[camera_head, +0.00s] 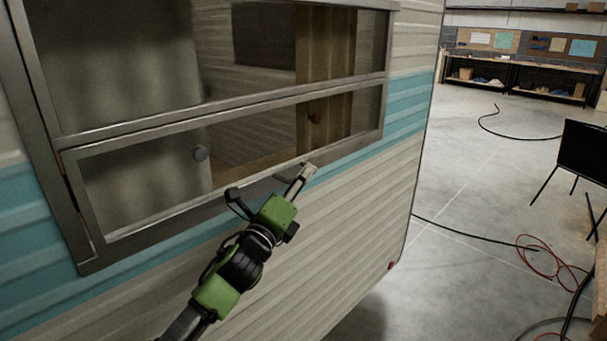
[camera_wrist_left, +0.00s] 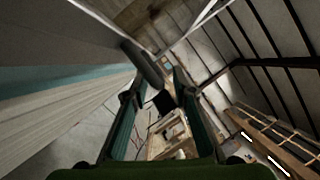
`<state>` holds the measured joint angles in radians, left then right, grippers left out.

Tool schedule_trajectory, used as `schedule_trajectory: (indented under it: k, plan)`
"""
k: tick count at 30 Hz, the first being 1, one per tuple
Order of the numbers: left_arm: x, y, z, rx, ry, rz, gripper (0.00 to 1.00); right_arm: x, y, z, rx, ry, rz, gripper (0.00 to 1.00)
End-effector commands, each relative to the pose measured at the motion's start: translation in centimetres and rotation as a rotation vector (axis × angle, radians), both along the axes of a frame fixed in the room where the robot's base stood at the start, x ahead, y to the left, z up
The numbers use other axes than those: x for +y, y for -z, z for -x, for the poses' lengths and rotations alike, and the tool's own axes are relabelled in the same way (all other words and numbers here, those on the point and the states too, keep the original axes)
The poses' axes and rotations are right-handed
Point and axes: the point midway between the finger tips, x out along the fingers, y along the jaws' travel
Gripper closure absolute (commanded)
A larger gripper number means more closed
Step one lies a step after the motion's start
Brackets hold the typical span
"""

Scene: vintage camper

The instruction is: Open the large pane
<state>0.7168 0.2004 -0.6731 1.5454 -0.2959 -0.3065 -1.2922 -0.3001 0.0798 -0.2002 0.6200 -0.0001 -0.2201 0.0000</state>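The camper window has two panes in grey metal frames. The upper pane (camera_head: 120,60) sits above the lower pane (camera_head: 140,178); I cannot tell for sure which one the task calls large. The lower frame stands slightly off the surround at its left side. A small dark handle (camera_head: 288,178) is at the lower frame's bottom edge, partly hidden by my left gripper (camera_head: 271,184). That gripper is open, its fingers spread at the bottom edge. In the left wrist view the dark handle (camera_wrist_left: 143,63) shows near the fingertips (camera_wrist_left: 157,88); contact is unclear. My right gripper is out of view.
The camper's ribbed cream and turquoise wall (camera_head: 350,210) lies below and around the window. Open concrete floor (camera_head: 470,180) is to the right, with black and red cables (camera_head: 545,262) and a black folding chair (camera_head: 582,155). Workbenches (camera_head: 510,85) stand far back.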

Motion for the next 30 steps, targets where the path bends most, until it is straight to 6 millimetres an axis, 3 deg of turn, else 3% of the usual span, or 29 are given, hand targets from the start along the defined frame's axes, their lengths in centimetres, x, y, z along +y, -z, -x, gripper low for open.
schedule_trajectory:
  k: [13, 16, 17, 24, 30]
  plan:
    - [-0.5, -0.2, -0.9, 0.000, 0.000, 0.001, 0.75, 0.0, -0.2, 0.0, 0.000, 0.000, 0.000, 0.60]
    - [-0.5, -0.2, -0.9, 0.000, 0.000, 0.001, 0.99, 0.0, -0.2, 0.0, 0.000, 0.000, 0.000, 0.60]
    - [-0.5, -0.2, -0.9, 0.000, 0.000, 0.000, 1.00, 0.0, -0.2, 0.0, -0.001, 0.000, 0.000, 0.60]
    - [-0.6, -0.3, -0.9, 0.003, 0.000, 0.003, 1.00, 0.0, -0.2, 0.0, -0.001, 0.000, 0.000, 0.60]
    - [-1.8, -0.7, -0.6, 0.030, 0.002, 0.030, 1.00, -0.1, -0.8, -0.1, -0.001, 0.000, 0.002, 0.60]
